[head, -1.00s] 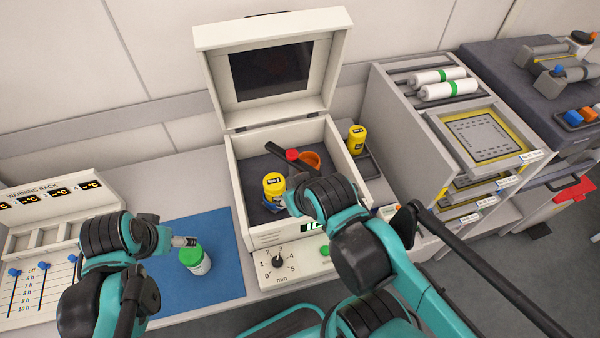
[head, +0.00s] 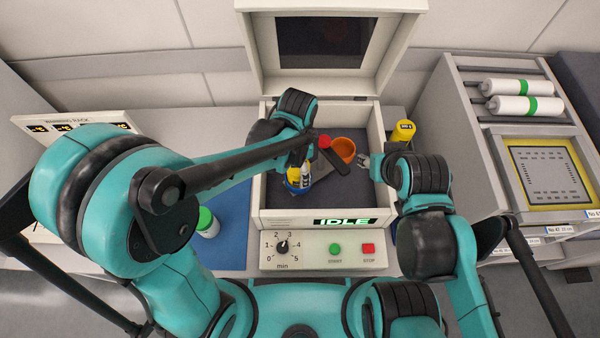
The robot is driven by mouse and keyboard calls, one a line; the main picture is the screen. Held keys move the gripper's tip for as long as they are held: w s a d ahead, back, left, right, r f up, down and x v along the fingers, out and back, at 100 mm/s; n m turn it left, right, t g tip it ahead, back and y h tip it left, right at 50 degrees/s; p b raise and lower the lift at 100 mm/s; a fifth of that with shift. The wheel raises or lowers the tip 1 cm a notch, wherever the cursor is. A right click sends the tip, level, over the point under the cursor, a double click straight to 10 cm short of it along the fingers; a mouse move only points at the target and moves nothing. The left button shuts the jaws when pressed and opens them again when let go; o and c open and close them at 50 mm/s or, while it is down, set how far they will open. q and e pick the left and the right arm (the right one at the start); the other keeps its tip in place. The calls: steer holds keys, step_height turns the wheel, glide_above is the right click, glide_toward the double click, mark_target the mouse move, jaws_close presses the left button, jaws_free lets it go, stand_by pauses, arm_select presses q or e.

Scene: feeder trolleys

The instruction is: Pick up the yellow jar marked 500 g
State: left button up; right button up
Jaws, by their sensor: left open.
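A yellow jar (head: 293,174) with a dark label stands inside the open white box (head: 315,217); its marking is too small to read. My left gripper (head: 304,172) is over the box, open, its fingers at the jar; I cannot tell whether they touch it. The arm hides part of the jar. A second yellow jar (head: 403,131) stands outside, behind the box's right wall, its marking also unreadable. My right gripper (head: 366,161) is at the right side of the box, apart from the first jar; its jaws are too small to judge.
An orange cup (head: 343,150) and a black-handled tool (head: 334,158) with a red part lie in the box. A blue item shows at the jar's base. The raised lid (head: 262,60) stands behind. A green-capped white jar (head: 207,222) is on the blue mat (head: 233,205).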

arm_select(q)
step_height(320, 180, down, 4)
steer(key=shift+r+b, duration=0.15)
steer(key=shift+b, duration=0.45)
steer(key=shift+r, duration=0.1)
steer(key=c, duration=1.8)
